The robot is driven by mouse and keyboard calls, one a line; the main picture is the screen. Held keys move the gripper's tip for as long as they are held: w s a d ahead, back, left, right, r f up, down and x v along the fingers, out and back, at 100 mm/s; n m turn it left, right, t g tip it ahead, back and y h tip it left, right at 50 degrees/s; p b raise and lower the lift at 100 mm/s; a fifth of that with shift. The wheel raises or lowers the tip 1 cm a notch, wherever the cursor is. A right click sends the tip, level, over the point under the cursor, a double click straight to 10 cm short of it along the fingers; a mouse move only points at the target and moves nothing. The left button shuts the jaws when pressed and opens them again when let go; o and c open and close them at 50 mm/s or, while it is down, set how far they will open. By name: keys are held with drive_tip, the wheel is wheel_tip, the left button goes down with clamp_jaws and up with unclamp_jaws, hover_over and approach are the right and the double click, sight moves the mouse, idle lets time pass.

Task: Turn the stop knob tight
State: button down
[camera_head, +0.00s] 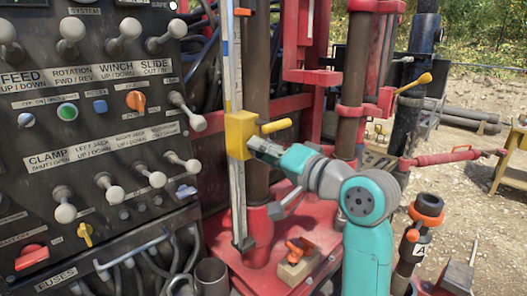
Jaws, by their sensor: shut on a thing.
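A yellow stop block (237,133) sits on a tall upright graduated rail (238,205), in front of a dark pipe. A yellow handle (277,126) sticks out to the right from beside the block. My gripper (257,145) reaches in from the right at the block's lower right side, just below that handle. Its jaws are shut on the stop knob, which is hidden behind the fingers. I cannot tell how far the knob is turned.
A dark control panel (90,148) with white-knobbed levers fills the left. A wooden block with an orange clamp-like piece (296,262) lies on the red base (262,282) below my arm. An orange-topped post (427,209) stands to the right. Gravel ground lies beyond.

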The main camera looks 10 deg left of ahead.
drive_tip(key=shift+f+m, duration=0.15)
drive_tip(key=shift+m, duration=3.55)
drive_tip(key=c, duration=0.8)
unclamp_jaws()
